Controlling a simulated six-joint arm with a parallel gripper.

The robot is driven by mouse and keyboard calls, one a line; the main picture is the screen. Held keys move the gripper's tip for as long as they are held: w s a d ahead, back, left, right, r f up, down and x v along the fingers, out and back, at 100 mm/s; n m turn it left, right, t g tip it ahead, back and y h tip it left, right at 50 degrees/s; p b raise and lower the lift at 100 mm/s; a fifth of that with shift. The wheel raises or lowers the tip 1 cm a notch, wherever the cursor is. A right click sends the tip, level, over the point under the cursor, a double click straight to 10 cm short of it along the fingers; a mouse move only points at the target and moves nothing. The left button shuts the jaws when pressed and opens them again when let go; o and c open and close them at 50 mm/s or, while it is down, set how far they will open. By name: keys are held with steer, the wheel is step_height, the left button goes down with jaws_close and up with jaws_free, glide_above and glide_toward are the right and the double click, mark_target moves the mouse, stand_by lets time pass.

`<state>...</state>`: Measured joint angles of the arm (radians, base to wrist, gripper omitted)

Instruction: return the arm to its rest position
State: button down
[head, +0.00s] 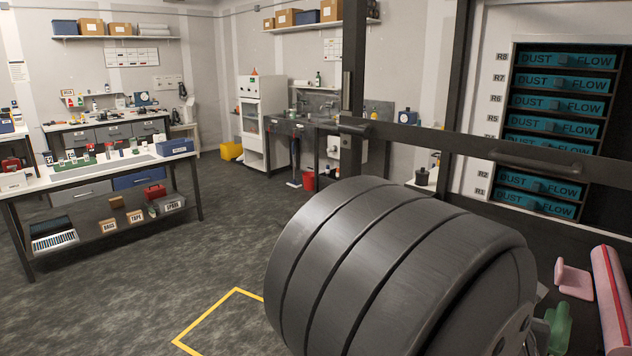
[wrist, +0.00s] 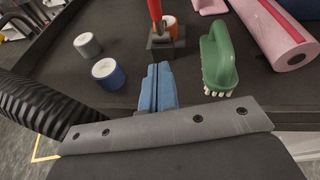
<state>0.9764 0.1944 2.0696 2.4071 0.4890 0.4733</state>
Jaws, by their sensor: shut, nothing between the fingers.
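My gripper (wrist: 157,88) shows in the wrist view with its two blue fingers together and nothing between them. It is above a dark tabletop (wrist: 125,30). A green-handled brush (wrist: 216,60) with pale bristles lies to its right, apart from it. A black holder with a red-handled tool (wrist: 156,12) stands just beyond the fingertips. In the head view a large dark rounded part of my arm fills the lower middle and hides the floor and bench behind it; the gripper does not show there.
A blue-banded roll (wrist: 108,73) and a grey one (wrist: 87,45) are left of the gripper. A pink roll (wrist: 278,35) lies right. A black ribbed hose (wrist: 45,105) is at left. In the head view, a rack of teal filters (head: 562,83) stands right; open floor (head: 140,285) lies left.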

steer(key=v, duration=0.6)
steer(key=w+d+r, duration=0.1)
steer(key=w+d, duration=0.9)
steer(key=w, duration=0.3)
steer(key=d+r+v, duration=0.1)
steer(key=r+v, duration=0.1)
steer(key=v, duration=1.1)
steer(key=w+d+f, duration=0.3)
steer(key=w+f, duration=0.2)
steer(key=w, duration=0.1)
steer(key=shift+d+f, duration=0.2)
steer(key=shift+d, duration=0.2)
stand_by(2.0)
